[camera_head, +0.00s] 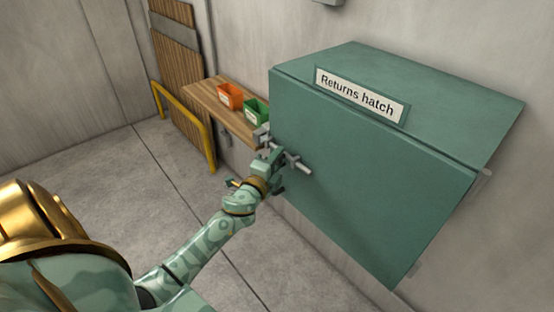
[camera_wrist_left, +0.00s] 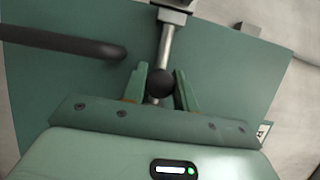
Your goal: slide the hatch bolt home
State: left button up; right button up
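The green hatch (camera_head: 375,175) is a wall box labelled "Returns hatch", and its front door looks closed. A grey metal bolt (camera_head: 298,162) lies across the door's left edge. In the left wrist view the bolt's rod (camera_wrist_left: 165,45) runs up to a metal bracket (camera_wrist_left: 172,14), with a round black knob (camera_wrist_left: 160,83) at its near end. My left gripper (camera_head: 273,168) is at the bolt, and its fingers (camera_wrist_left: 160,80) stand on both sides of the knob. The gap is close to the knob's width; contact is not clear. My right gripper is not in view.
A wooden shelf (camera_head: 205,95) with an orange bin (camera_head: 230,96) and a green bin (camera_head: 256,111) is left of the hatch. A yellow rail (camera_head: 187,119) stands below it. A dark bar (camera_wrist_left: 65,42) crosses the left wrist view's left side. The floor (camera_head: 110,190) is clear.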

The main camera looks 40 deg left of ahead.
pick_arm(q)
jog(key=shift+w+a+b, duration=0.15)
jog(key=shift+w+a, duration=0.1)
jog(key=shift+a, duration=0.85)
jog(key=shift+w+a+b, duration=0.15)
jog(key=shift+w+a, duration=0.1)
jog(key=shift+a, duration=0.85)
grip_shut()
jog(key=shift+d, duration=0.1)
jog(key=o, duration=0.7)
grip_release()
jog(key=shift+o, duration=1.4)
jog(key=s+d+b, duration=0.1)
jog(key=s+d, duration=0.1)
jog(key=s, duration=1.4)
jog(key=shift+d, duration=0.25)
